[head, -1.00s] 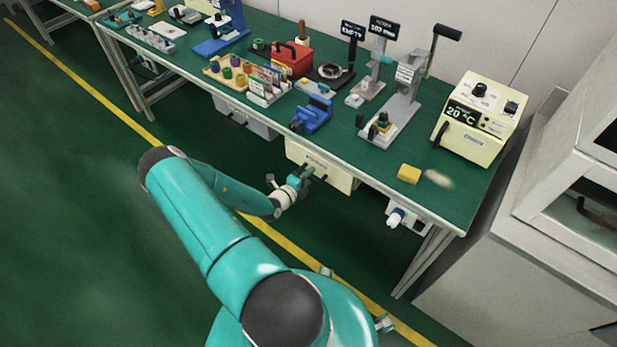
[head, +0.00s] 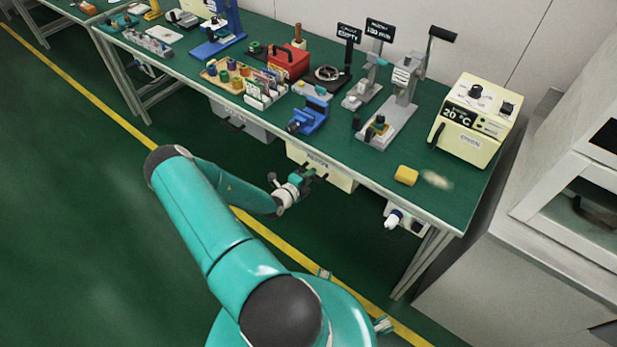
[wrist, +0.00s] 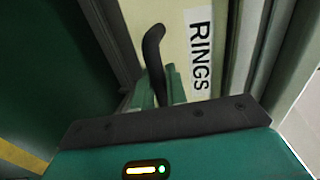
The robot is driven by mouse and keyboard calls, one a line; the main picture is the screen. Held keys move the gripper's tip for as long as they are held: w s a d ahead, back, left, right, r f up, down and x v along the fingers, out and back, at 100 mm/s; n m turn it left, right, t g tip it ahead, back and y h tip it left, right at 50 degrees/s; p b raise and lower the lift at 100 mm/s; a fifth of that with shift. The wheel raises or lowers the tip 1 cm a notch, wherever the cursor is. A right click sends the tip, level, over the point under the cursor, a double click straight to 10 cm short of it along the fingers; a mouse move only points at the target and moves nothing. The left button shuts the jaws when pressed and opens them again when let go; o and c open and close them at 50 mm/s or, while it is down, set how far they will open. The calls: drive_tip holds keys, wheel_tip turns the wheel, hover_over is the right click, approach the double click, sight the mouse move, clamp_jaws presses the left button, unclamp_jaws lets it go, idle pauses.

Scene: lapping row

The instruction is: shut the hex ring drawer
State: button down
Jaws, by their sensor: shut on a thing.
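The hex ring drawer (head: 340,177) is a cream drawer under the front edge of the green bench. Its cream front (wrist: 174,22) carries a label reading "RINGS" (wrist: 200,50) in the wrist view. A dark curved handle (wrist: 153,50) stands out from that front. My gripper (head: 305,175) is at the drawer front, its green fingers (wrist: 160,88) shut on the handle. The lower part of the handle is hidden by the fingers and gripper body. No drawer interior shows, and I cannot tell how far the drawer stands out.
The bench (head: 300,140) holds a blue vise (head: 309,115), a red box (head: 289,62), a yellow block (head: 406,175) and a cream oven-like unit (head: 473,120). A grey drawer (head: 240,120) hangs to the left. A socket box (head: 408,218) hangs to the right. Green floor is open at left.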

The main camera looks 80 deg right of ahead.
drive_tip(key=c, duration=1.5)
unclamp_jaws()
drive_tip(key=shift+s+d, duration=0.15)
drive_tip(key=shift+d, duration=0.05)
drive_tip(key=shift+a, duration=0.1)
drive_tip(key=v, duration=1.4)
